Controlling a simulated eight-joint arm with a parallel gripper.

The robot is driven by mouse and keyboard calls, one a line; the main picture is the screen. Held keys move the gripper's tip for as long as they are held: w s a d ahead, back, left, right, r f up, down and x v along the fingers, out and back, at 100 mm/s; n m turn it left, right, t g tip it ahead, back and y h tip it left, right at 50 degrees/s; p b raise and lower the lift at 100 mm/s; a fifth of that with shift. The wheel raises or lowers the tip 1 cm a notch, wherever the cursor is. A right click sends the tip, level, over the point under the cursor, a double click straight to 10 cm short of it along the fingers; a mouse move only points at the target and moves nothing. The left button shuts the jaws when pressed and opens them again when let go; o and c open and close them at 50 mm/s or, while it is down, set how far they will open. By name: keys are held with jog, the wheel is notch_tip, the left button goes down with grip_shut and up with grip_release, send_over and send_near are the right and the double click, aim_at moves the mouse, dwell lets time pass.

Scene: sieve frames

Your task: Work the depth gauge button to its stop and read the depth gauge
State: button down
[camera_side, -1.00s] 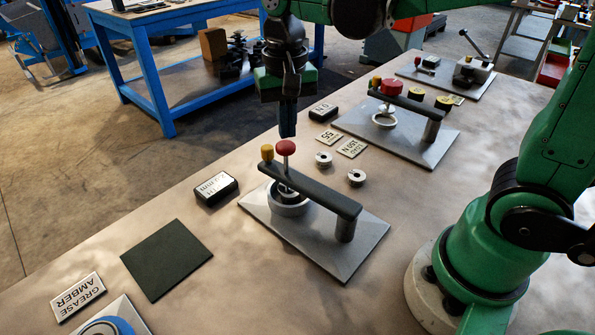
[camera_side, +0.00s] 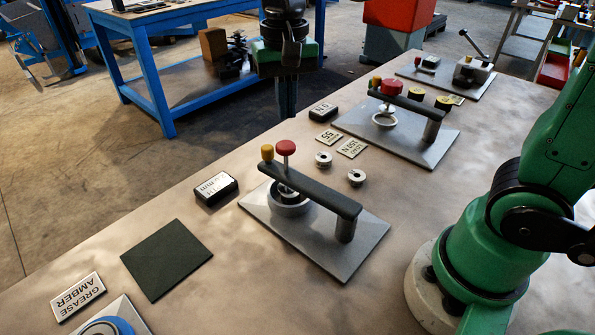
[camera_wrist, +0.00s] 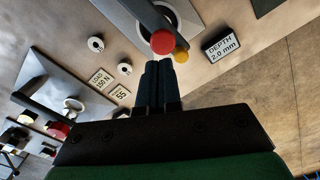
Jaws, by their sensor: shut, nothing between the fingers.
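The near fixture has a red knob (camera_side: 285,147) on a thin stem and a smaller yellow knob (camera_side: 267,152), both at one end of a dark bar (camera_side: 320,192). In the wrist view the red knob (camera_wrist: 164,42) and yellow knob (camera_wrist: 181,55) lie just beyond my fingertips. The depth gauge is a small black box (camera_side: 216,188) with a white display; in the wrist view its display (camera_wrist: 222,45) reads DEPTH 2.0 mm. My gripper (camera_side: 287,113) is shut and empty. It hangs above the red knob, apart from it, as far as the views show.
A second fixture (camera_side: 430,150) with a red knob (camera_side: 391,87) stands farther back, beside a black box (camera_side: 323,112) and label plates. Two small metal rings (camera_side: 356,177) lie between the fixtures. A dark square mat (camera_side: 167,258) and a GREASE AMBER plate (camera_side: 77,297) lie front left.

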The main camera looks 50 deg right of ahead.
aim_at(288, 143)
notch_tip(288, 143, up, 4)
dwell(0.5)
jog(key=shift+f, duration=3.7)
